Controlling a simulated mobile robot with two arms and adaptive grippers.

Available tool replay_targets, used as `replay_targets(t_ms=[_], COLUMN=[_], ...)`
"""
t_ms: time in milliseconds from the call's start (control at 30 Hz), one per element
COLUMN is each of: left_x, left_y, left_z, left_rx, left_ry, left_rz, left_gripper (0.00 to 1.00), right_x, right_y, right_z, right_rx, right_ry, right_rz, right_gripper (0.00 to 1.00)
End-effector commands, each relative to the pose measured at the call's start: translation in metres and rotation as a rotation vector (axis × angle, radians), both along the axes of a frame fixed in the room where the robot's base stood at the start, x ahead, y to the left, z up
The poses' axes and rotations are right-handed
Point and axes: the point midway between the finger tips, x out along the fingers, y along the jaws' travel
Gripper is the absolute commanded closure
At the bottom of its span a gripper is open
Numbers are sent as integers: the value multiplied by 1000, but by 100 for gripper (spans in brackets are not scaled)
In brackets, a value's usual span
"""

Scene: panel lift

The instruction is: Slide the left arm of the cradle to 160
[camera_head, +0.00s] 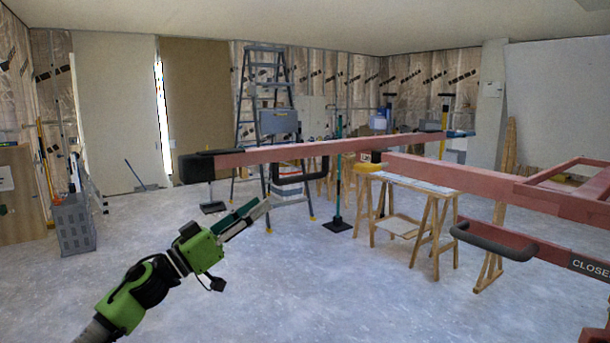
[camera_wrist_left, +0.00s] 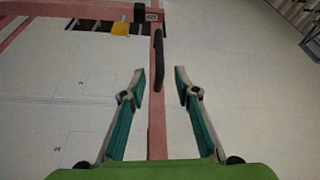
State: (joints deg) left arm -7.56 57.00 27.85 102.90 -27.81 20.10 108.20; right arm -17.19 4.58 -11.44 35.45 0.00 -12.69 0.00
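The cradle's left arm, a long red bar (camera_head: 285,152), crosses the head view and has a black end cap (camera_head: 196,168). A black D-shaped handle (camera_head: 301,172) hangs from it. In the left wrist view the red bar (camera_wrist_left: 156,130) runs up the middle, with the black handle (camera_wrist_left: 160,58) near its upper part. My left gripper (camera_head: 258,210) is below and left of the handle in the head view, apart from it. Its fingers (camera_wrist_left: 160,75) are spread and empty in the wrist view. A yellow part (camera_head: 369,167) sits by the red crossbar. No scale number is readable. My right gripper is not in view.
The red frame (camera_head: 560,195) with another dark handle (camera_head: 495,241) fills the right. Wooden trestles (camera_head: 432,215) and a stepladder (camera_head: 264,110) stand behind the bar. A grey crate (camera_head: 73,222) stands at left. The floor around my left gripper is clear.

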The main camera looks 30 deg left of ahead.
Motion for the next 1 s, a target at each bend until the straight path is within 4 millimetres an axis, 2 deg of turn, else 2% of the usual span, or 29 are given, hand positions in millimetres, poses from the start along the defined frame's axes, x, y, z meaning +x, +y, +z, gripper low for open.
replay_targets(t_ms=[800,1000], left_x=[94,110], left_y=[-31,-36], left_z=[44,49], left_rx=[1,1], left_ry=[-3,-1], left_rz=[-1,1], left_gripper=[71,71], right_x=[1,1], right_y=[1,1], right_z=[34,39], right_rx=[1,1], right_ry=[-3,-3], right_rz=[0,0], right_gripper=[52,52])
